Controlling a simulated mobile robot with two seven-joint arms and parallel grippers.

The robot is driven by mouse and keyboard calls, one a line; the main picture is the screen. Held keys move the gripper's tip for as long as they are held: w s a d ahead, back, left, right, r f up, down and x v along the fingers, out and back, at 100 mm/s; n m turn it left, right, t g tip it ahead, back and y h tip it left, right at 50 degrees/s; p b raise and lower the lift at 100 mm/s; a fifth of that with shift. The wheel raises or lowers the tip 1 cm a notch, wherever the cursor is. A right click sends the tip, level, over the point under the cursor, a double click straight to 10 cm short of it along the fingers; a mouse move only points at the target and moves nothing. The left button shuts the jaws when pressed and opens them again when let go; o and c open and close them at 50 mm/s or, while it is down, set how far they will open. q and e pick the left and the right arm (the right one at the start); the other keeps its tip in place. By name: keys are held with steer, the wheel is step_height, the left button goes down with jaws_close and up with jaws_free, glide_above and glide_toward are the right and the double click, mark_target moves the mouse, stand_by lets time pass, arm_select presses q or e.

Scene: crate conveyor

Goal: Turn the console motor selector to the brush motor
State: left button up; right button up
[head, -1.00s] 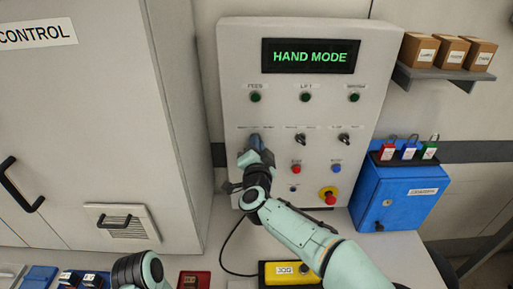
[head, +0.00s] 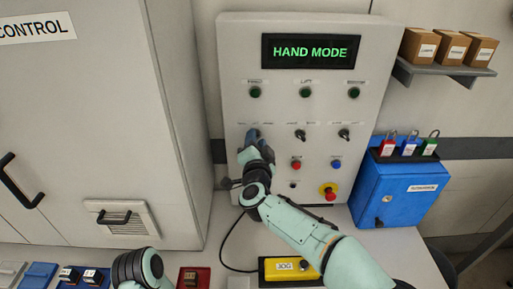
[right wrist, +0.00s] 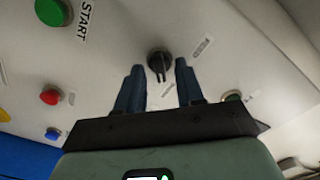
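The console (head: 375,60) is an upright pale panel with a lit display reading "HAND MODE". Its row of selectors includes a middle knob (head: 300,134) and a right knob (head: 344,133). The left position in that row is covered by my right gripper (head: 252,136) in the head view. In the right wrist view a black selector knob (right wrist: 160,62) shows between the two blue fingertips of my open right gripper (right wrist: 159,78). Gaps show on both sides of the knob. Its small labels are unreadable. My left arm shows at the bottom, its gripper out of view.
Green buttons (head: 306,92) sit above the selectors; red (head: 296,164) and blue (head: 336,164) buttons and a red emergency stop (head: 329,192) sit below. A yellow jog box (head: 290,270) stands in front. A blue lockbox (head: 405,195) stands to the right.

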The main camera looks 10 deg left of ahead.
arm_select(q)
steer(key=shift+w+f+b, duration=0.35)
steer(key=shift+f+b, duration=0.5)
steer(key=shift+b, duration=0.25)
arm_select(e)
steer(key=s+d, duration=0.2)
steer(key=s, duration=1.1)
steer(key=shift+d, duration=0.35)
arm_select(q)
steer(key=shift+s, duration=0.1)
